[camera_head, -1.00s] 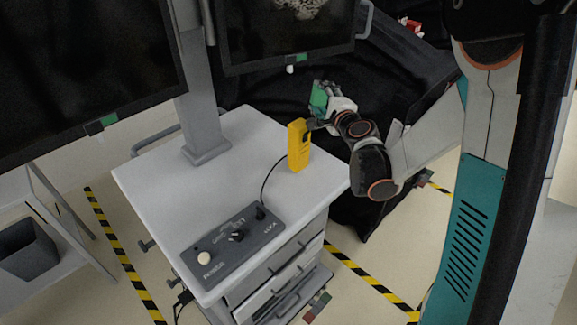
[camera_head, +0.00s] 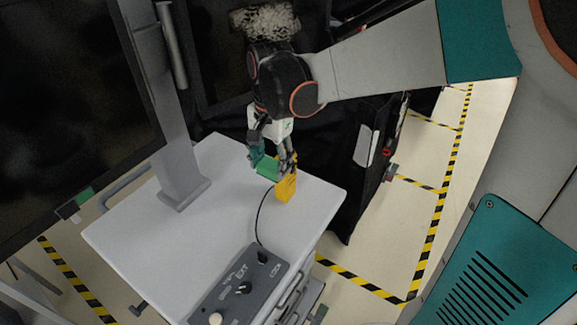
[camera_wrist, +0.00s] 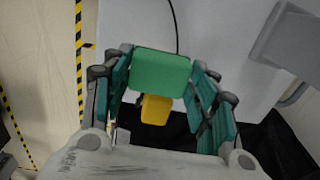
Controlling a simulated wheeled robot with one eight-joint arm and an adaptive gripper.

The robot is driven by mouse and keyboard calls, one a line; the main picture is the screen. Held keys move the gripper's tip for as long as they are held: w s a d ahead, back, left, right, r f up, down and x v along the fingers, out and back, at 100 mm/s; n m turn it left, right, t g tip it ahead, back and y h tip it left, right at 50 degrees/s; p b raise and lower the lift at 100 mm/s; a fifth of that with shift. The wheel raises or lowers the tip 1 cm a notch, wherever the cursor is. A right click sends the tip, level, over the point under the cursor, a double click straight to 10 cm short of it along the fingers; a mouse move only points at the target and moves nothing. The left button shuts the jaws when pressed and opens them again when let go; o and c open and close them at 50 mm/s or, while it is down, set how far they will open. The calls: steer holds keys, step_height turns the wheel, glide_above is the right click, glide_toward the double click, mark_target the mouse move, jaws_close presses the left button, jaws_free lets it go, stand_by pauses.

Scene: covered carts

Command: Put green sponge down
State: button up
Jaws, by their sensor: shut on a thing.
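The green sponge (camera_head: 267,166) is held between the fingers of my gripper (camera_head: 271,160), over the far part of the white cart top (camera_head: 160,246). In the wrist view the sponge (camera_wrist: 161,74) spans the space between the two teal fingers of my gripper (camera_wrist: 160,80). The gripper is shut on it. The head view does not clearly show whether the sponge touches the cart top.
A yellow device (camera_head: 286,188) stands right beside the sponge, partly hidden by the gripper. A grey control box (camera_head: 240,288) with a cable lies at the cart's near edge. A monitor post (camera_head: 178,150) rises at the left. The middle of the top is clear.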

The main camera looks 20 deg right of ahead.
mark_target(279, 221)
steer(key=shift+s+d+r, duration=0.35)
steer(key=shift+s+r, duration=0.1)
steer(key=shift+s, duration=0.3)
steer(key=shift+s+d+f, duration=0.1)
steer(key=shift+s, duration=0.05)
step_height(279, 221, down, 20)
steer(key=b, duration=0.5)
steer(key=shift+c, duration=0.4)
steer(key=shift+r, duration=0.25)
steer(key=o, duration=1.1)
steer(key=shift+o, duration=0.2)
